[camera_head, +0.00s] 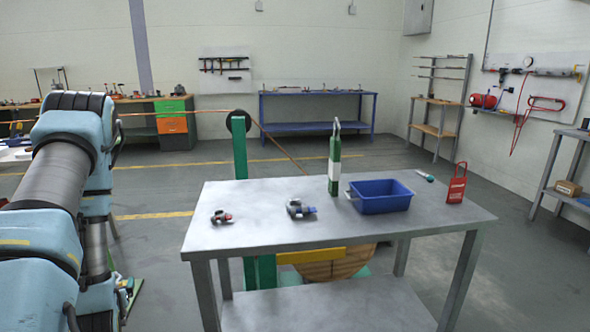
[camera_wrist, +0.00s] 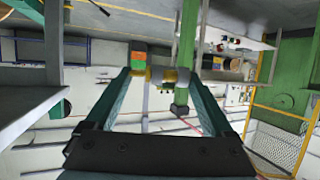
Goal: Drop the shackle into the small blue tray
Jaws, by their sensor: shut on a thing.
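My gripper (camera_wrist: 160,78) shows in the wrist view, with its two teal fingers on either side of a small silver and yellow piece. This piece, which seems to be the shackle (camera_wrist: 155,76), spans between the fingertips, and its exact shape is hard to make out. The small blue tray (camera_head: 380,206) stands on the right half of the grey table in the head view and looks empty. In the head view my arm is at the far left, away from the tray, and my gripper cannot be made out there.
On the grey table (camera_head: 260,240) lie a red and dark part (camera_head: 221,217) and a grey-blue part (camera_head: 299,209).

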